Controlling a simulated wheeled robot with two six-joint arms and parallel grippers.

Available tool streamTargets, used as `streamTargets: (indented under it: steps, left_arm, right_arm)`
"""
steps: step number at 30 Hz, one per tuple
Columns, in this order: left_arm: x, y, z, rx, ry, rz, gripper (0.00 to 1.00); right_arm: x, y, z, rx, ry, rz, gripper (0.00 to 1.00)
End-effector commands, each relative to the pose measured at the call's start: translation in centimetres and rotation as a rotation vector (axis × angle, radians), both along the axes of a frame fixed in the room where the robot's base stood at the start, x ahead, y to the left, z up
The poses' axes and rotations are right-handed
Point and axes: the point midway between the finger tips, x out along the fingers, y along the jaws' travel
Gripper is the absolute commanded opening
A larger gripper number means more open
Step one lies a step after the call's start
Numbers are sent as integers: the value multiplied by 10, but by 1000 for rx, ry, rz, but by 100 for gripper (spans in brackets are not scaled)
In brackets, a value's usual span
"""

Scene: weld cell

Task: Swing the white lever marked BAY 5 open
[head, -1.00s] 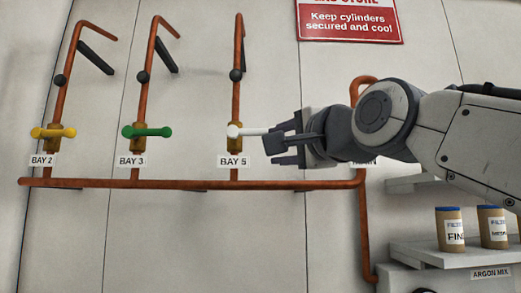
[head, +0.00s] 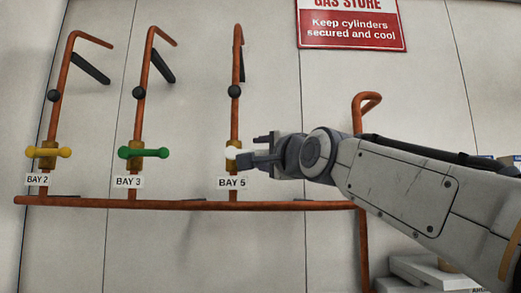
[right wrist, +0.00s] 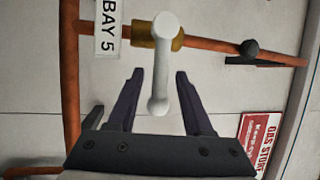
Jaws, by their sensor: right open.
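The white BAY 5 lever (right wrist: 162,70) shows in the right wrist view, running from its brass valve body (right wrist: 177,43) down between the two fingers of my right gripper (right wrist: 157,83). The fingers are open, one on each side of the lever, with a gap to it on both sides. In the head view my right gripper (head: 262,149) is in front of the BAY 5 valve (head: 232,158) and hides most of the white lever. The BAY 5 label (head: 232,183) is just below it. My left gripper is not in view.
To the left are the green BAY 3 lever (head: 144,152) and the yellow BAY 2 lever (head: 48,151) on copper pipes. A horizontal copper pipe (head: 170,205) runs below the valves. A red sign (head: 351,27) hangs upper right. The wall between the pipes is bare.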

Motion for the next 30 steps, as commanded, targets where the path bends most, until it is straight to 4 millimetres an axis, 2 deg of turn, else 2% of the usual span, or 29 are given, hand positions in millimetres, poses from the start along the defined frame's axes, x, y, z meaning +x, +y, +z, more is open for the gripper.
streamTargets:
  steps: [4, 5, 6, 8, 9, 30]
  left_arm:
    - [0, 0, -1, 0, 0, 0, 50]
    - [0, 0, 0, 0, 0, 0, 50]
    - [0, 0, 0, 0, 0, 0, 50]
    - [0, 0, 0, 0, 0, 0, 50]
    - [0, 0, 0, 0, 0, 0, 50]
    - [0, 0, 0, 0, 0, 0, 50]
  right_arm:
    - [0, 0, 0, 0, 0, 0, 51]
    - [0, 0, 0, 0, 0, 0, 43]
    - [0, 0, 0, 0, 0, 0, 28]
    - [0, 0, 0, 0, 0, 0, 5]
    - [0, 0, 0, 0, 0, 0, 0]
    - [0, 0, -1, -1, 2, 0, 0]
